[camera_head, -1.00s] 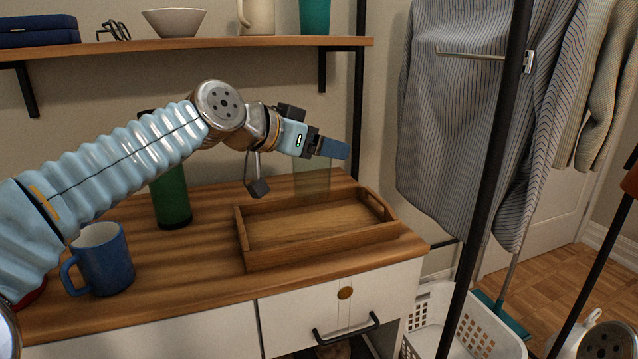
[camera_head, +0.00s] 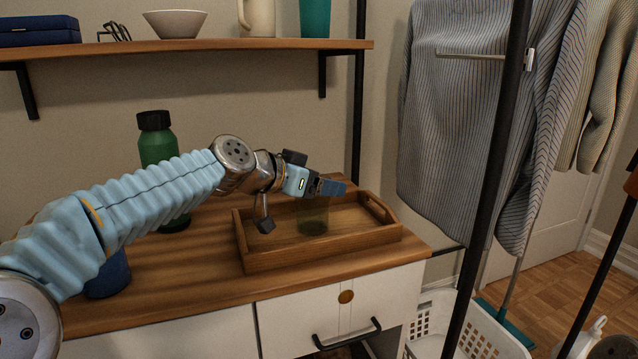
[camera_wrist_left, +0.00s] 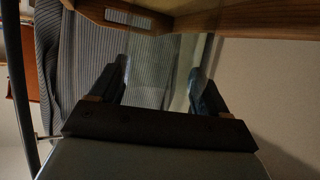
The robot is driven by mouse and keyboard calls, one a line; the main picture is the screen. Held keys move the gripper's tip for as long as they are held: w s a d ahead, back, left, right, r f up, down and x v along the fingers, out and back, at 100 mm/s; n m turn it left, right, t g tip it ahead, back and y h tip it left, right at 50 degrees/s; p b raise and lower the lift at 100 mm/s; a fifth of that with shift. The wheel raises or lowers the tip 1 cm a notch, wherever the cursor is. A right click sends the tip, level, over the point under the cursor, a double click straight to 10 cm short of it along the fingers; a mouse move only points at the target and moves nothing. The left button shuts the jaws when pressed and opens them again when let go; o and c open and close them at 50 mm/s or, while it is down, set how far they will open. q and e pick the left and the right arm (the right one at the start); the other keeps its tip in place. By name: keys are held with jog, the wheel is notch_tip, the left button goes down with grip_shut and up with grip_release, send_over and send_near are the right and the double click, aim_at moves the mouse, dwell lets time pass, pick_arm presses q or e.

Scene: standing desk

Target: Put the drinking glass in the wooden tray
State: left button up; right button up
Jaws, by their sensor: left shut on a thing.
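The drinking glass (camera_head: 313,217) is a clear, greenish tumbler, upright inside the outline of the wooden tray (camera_head: 325,249). Its base appears at or very near the tray floor; I cannot tell whether it touches. My left gripper (camera_head: 332,187) is shut on the glass near its top, reaching in from the left. In the left wrist view the glass (camera_wrist_left: 160,72) stands between the two fingers (camera_wrist_left: 158,85), and the tray (camera_wrist_left: 250,20) edge shows at the top. My right gripper is not in view.
A green bottle (camera_head: 158,146) with a black cap stands behind my left arm. A blue mug (camera_head: 108,278) is partly hidden by that arm. A shelf (camera_head: 230,45) runs above the desk. A dark upright pole (camera_head: 487,180) stands right of the desk.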

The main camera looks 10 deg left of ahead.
pick_arm(q)
jog(key=o, duration=1.5)
jog(key=shift+o, duration=0.2)
jog(key=shift+r+p, duration=0.2)
jog(key=shift+p, duration=0.15)
jog(key=b+v, duration=0.1)
jog(key=v, duration=1.1)
jog(key=shift+f, duration=0.2)
